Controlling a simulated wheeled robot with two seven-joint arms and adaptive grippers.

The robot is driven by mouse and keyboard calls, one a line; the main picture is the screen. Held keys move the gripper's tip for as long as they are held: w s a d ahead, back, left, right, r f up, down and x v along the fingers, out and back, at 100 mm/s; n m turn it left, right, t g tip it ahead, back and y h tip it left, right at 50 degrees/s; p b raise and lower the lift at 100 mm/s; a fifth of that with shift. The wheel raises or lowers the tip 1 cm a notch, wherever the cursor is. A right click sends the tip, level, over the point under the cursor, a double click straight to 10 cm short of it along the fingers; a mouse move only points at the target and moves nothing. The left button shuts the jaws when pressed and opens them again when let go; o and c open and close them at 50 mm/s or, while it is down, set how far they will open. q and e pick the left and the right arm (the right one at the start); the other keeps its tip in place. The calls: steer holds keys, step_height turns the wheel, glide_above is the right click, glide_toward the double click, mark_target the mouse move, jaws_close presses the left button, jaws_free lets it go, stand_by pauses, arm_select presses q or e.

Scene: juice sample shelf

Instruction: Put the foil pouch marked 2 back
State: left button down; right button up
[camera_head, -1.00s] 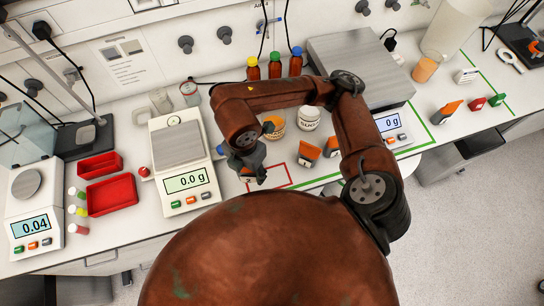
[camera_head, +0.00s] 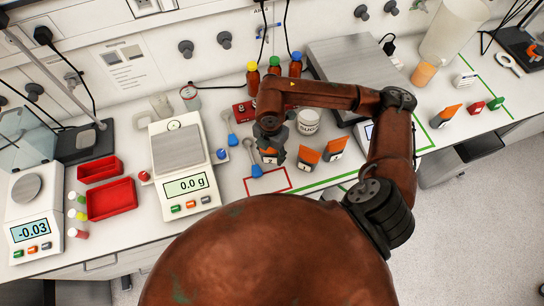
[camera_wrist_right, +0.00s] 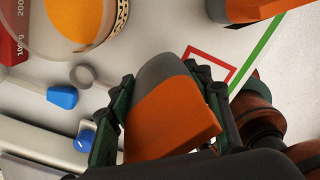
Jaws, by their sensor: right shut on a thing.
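My right gripper (camera_head: 270,146) is shut on an orange and grey foil pouch (camera_head: 268,158), left of two similar pouches. In the right wrist view the held pouch (camera_wrist_right: 172,115) fills the space between the green-black fingers (camera_wrist_right: 168,95). Its number is not readable there, and I cannot tell whether it touches the counter. The other pouches, one nearer (camera_head: 307,158) and one farther right (camera_head: 335,147), stand upright. The red outlined square (camera_head: 288,179) lies on the counter just in front of the held pouch. My left gripper is not in view.
A blue-handled scoop (camera_head: 256,170) lies close to the left of the gripper. A balance reading 0.0 g (camera_head: 187,184) is to the left. Green tape (camera_head: 320,181) runs along the counter to the right.

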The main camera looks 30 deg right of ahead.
mark_target(272, 158)
steer(key=shift+w+d+f, duration=0.1)
steer(key=shift+d+f, duration=0.1)
steer(key=shift+f, duration=1.65)
steer(key=shift+f, duration=0.1)
steer(key=o, duration=1.5)
step_height(272, 158, up, 12)
steer(key=shift+r, duration=0.15)
